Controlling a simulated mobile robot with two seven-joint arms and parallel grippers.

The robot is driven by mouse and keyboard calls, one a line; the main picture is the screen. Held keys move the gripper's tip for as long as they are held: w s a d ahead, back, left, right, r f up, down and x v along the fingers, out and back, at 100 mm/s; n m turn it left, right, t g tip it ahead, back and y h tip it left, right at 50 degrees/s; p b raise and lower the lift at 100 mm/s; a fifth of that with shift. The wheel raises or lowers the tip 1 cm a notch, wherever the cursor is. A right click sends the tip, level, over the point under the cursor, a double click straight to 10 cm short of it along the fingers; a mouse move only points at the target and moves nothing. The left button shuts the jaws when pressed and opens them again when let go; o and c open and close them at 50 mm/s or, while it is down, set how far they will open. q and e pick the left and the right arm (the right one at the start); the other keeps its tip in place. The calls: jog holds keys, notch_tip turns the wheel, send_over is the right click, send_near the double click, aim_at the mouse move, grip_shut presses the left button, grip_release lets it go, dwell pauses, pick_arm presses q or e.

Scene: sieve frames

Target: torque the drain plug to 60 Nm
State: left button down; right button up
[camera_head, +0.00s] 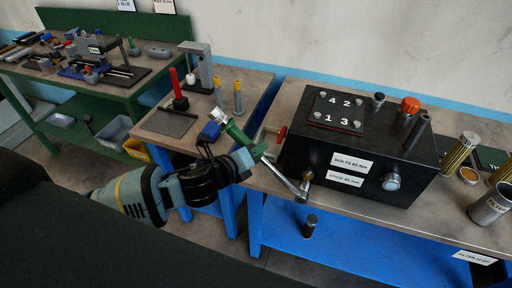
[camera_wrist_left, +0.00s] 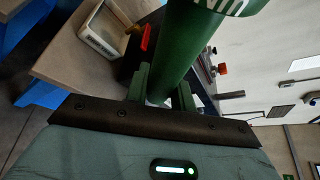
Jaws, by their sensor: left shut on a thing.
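A torque wrench (camera_head: 277,172) with a green handle and a silver shaft slants down to the right in the head view. My left gripper (camera_head: 250,151) is shut on its green handle. In the left wrist view the handle (camera_wrist_left: 190,50), with "Nm" lettering, lies between my left gripper's jaws (camera_wrist_left: 160,92). The wrench's head is at a brass-coloured plug (camera_head: 307,176) low on the left end of the black box (camera_head: 330,150). I cannot tell whether the head is seated on the plug. My right gripper is not in view.
A red handle (camera_head: 282,134) sticks out beside the box. An orange cap (camera_head: 410,105) is on its top. Brass-coloured filter cylinders (camera_head: 461,153) and a metal can (camera_head: 489,207) stand at right. A dark cylinder (camera_head: 310,226) is on the blue lower shelf. A green bench (camera_head: 90,85) is behind.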

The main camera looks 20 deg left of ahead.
aim_at(238, 134)
pick_arm(q)
jog(key=shift+s+r, duration=0.2)
jog(key=shift+s, duration=0.85)
